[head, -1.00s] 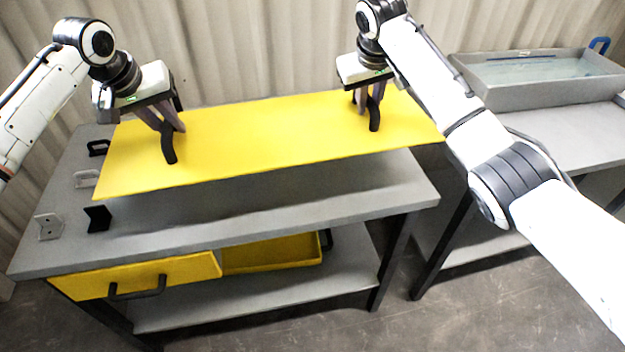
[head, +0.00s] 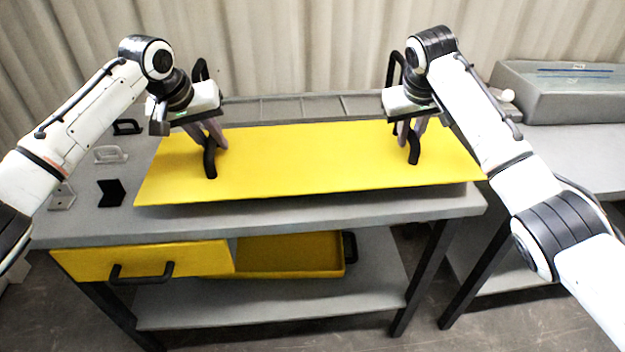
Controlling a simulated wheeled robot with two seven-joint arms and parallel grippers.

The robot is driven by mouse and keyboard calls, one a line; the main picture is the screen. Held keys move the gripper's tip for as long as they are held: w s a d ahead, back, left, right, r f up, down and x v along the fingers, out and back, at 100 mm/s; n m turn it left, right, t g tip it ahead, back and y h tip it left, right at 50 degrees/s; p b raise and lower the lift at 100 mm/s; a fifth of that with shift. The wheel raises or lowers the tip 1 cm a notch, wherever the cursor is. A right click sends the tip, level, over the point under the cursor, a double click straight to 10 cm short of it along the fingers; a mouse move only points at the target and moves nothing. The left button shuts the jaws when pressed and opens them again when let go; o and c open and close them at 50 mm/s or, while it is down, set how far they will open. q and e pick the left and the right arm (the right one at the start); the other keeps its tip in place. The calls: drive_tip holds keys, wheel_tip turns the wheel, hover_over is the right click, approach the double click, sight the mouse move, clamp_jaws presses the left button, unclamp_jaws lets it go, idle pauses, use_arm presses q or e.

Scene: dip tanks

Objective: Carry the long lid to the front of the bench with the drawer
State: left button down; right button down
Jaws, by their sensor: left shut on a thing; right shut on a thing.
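The long lid (head: 300,165) is a flat yellow panel with a black handle near each end. It is held a little above the grey top of the bench with the drawer (head: 330,223), close to level. My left gripper (head: 210,148) is shut on the lid's left handle (head: 210,163). My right gripper (head: 412,136) is shut on the lid's right handle (head: 413,152). The yellow drawer (head: 150,262) with a black pull is under the left part of the bench top. The lid hides part of the bench top behind it.
Small brackets (head: 110,193) stand on the bench's left end. A grey divided rack (head: 300,107) lies behind the lid. A yellow tray (head: 290,255) is below the top. A grey tank (head: 560,95) stands on the right bench (head: 575,150). The bench top's front strip is clear.

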sight(216, 157)
drive_tip(key=shift+d, duration=0.1)
idle(0.3)
